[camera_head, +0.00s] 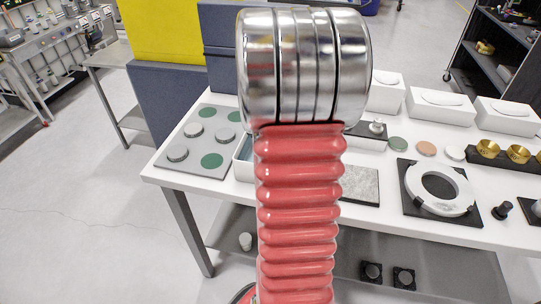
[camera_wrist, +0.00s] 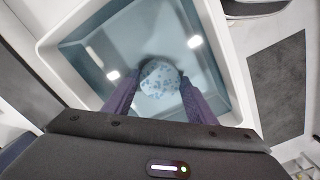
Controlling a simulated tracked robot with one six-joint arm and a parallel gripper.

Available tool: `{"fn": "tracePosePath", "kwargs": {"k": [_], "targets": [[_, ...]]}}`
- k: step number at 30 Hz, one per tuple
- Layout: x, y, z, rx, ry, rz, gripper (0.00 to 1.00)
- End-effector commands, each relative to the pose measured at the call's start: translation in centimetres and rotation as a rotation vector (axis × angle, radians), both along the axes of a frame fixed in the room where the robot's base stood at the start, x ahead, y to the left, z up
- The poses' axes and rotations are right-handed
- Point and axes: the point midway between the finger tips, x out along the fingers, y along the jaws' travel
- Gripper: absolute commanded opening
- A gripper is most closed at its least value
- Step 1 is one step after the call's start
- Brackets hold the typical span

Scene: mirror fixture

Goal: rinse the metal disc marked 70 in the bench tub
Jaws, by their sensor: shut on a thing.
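In the wrist view my gripper (camera_wrist: 157,88) has its two purple fingers shut on a round disc (camera_wrist: 160,74). The disc's face is pale with blue speckles, and no 70 mark can be made out. The disc and fingertips are over or inside the bench tub (camera_wrist: 235,65), a white-rimmed square tub with blue-grey walls and bright reflections inside. I cannot tell whether the disc touches the water. In the head view only a corner of the tub (camera_head: 243,170) shows behind my red arm. The gripper and disc are hidden there.
A grey board (camera_head: 170,172) with green circles and grey discs lies left of the tub. Right of it are a grey stone plate (camera_head: 361,185), a white ring (camera_head: 411,180) on a black mat, brass pieces (camera_head: 488,148) and white boxes (camera_head: 440,106). My arm blocks the middle.

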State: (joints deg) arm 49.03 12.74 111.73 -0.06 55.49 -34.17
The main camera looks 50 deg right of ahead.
Motion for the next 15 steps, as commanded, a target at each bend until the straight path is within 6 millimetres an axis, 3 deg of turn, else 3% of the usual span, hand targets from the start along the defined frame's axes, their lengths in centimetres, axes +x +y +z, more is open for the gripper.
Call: {"fn": "tracePosePath", "kwargs": {"k": [15], "targets": [[-1.2, -0.5, 0.0, 0.0, 0.0, -0.001, 0.31]]}}
